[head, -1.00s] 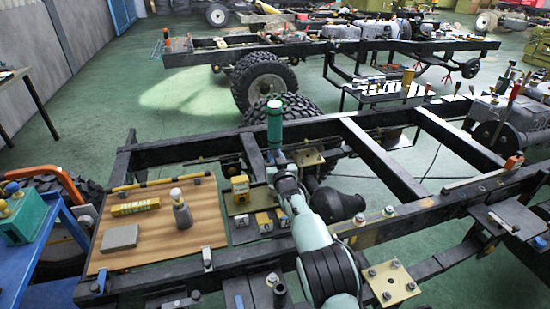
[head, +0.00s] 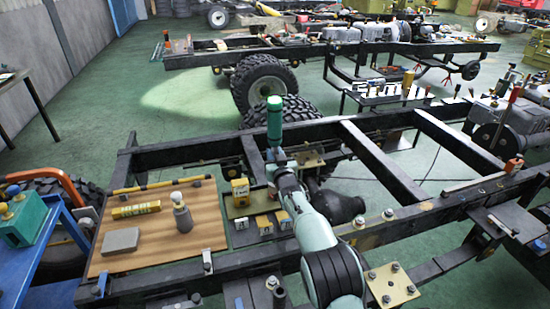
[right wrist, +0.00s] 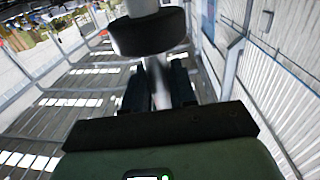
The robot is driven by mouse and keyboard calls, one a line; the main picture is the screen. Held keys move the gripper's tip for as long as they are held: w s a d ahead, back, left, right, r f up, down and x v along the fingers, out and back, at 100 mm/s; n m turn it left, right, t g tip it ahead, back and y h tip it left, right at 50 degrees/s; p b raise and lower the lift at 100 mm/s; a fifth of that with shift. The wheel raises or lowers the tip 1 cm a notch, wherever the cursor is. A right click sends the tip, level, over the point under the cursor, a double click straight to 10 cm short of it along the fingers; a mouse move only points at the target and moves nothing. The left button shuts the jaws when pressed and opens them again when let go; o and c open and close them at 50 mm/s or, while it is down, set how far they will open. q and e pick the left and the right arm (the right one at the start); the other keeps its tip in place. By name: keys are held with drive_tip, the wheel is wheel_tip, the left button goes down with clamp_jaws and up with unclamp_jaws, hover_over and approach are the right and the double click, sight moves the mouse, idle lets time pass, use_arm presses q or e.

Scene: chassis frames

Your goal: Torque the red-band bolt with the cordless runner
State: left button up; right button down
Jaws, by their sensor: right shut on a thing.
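My right gripper (head: 275,160) is raised above the near chassis frame and shut on the cordless runner (head: 275,118), whose green body stands upright above the fingers. In the right wrist view the two dark fingers (right wrist: 158,88) close around the runner's grey neck. Several bolts stand on the brass plate (head: 391,284) at lower right and along the near rail. I cannot make out a red band on any of them. My left gripper is not in view.
Black crossbeams (head: 382,160) leave open gaps at right. A blue bench (head: 40,265) is at far left.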

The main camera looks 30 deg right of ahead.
sight(277, 143)
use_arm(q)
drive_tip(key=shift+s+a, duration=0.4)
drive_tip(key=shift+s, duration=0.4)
use_arm(e)
drive_tip(key=shift+r, duration=0.5)
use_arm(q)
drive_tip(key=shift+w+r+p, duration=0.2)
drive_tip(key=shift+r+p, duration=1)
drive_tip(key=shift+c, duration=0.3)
use_arm(e)
drive_tip(key=shift+r, duration=2.45)
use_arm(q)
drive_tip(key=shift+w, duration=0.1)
